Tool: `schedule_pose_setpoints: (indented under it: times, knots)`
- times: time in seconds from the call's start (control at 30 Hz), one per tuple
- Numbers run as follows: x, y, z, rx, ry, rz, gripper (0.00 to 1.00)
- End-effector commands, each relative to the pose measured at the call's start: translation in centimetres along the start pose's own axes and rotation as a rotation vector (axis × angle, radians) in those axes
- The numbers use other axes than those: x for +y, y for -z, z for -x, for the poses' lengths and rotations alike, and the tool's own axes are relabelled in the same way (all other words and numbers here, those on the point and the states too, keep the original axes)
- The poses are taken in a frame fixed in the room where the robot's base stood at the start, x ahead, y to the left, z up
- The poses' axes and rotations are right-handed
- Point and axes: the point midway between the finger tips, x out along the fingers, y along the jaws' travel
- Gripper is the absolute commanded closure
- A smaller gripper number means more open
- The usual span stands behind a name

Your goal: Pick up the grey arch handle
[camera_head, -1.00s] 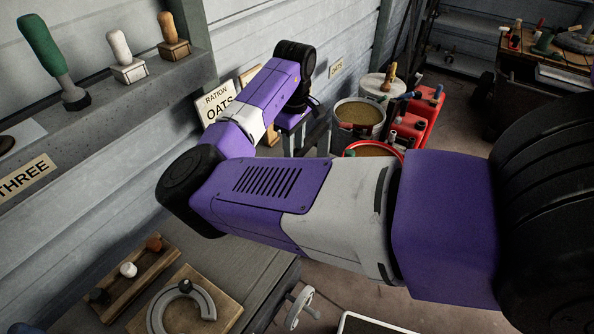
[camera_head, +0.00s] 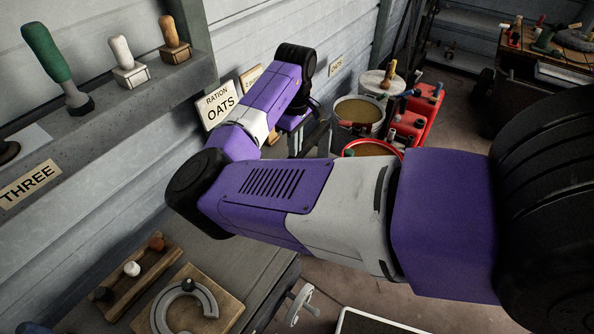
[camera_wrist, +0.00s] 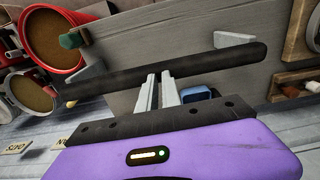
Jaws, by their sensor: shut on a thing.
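The grey arch handle (camera_wrist: 215,66) shows in the wrist view as a long dark grey bar, slightly tilted, with lighter grey pieces near both ends. My gripper (camera_wrist: 160,76) is shut on it near the middle of the bar. The two light grey fingers stand close together and overlap the bar. In the head view my purple and white arm hides most of the gripper area, so I cannot make out the grip there. I cannot tell from the wrist view whether the handle is clear of the grey surface behind it.
A red-rimmed bucket (camera_head: 348,152) and a grain bucket (camera_head: 357,110) stand beyond the arm, beside red containers (camera_head: 428,104). A wooden tray (camera_head: 152,262) and a board with a horseshoe (camera_head: 229,306) lie on the bench. A shelf (camera_head: 120,104) with handled tools runs along the wall.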

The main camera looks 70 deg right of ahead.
Motion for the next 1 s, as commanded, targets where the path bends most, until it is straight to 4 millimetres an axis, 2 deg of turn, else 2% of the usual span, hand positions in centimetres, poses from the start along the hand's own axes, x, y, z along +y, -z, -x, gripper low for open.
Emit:
schedule_pose_setpoints:
  times: [0.03,0.8,1.0]
  knots:
    - [0.3,-0.9,-1.0,-0.018,0.001,-0.007,1.00]
    - [0.1,-0.7,3.5,-0.017,0.000,-0.006,1.00]
    - [0.1,-0.6,3.7,-0.016,0.001,-0.006,1.00]
